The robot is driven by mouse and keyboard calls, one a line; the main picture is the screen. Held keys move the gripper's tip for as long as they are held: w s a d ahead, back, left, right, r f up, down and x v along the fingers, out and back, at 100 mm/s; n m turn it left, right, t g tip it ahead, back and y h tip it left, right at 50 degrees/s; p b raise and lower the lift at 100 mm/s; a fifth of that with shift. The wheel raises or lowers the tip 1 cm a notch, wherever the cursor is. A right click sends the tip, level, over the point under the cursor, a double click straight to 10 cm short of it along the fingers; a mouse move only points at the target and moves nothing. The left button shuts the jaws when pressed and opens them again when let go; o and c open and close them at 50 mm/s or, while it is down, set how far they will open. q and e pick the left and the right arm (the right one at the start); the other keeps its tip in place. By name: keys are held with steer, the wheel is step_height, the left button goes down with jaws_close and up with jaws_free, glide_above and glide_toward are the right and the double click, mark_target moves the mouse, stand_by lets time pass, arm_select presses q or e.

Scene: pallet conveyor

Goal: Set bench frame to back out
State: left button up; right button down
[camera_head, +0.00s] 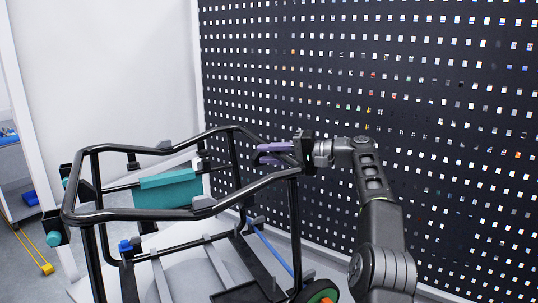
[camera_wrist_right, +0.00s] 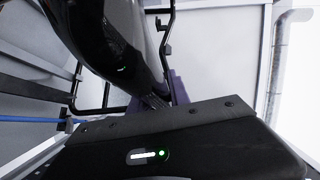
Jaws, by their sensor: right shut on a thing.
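The bench frame (camera_head: 150,214) is a black tubular frame, in the left and middle of the head view. A teal block (camera_head: 168,190) sits within its upper loop. My right gripper (camera_head: 262,153) reaches in from the right with two purple fingers at the frame's right upper end. It is shut on the frame's black tube there. In the right wrist view a thick black tube (camera_wrist_right: 105,40) runs close in front of the camera and hides most of the fingers. My left gripper is out of view.
A black perforated panel wall (camera_head: 450,120) stands close behind and right of my right arm. A white wall (camera_head: 110,70) is at the left. A yellow-ended item (camera_head: 47,268) lies on the grey floor at the far left. A blue rod (camera_head: 270,250) runs low through the frame.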

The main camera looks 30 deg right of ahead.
steer(key=shift+r, duration=0.1)
steer(key=c, duration=1.2)
jaws_free()
steer(key=shift+c, duration=0.2)
steer(key=shift+s+d, duration=0.1)
steer(key=f+v, duration=0.1)
steer(key=v, duration=0.6)
steer(key=shift+r, duration=0.45)
steer(key=shift+s+d, duration=0.1)
steer(key=shift+s, duration=0.05)
steer(key=shift+c, duration=0.5)
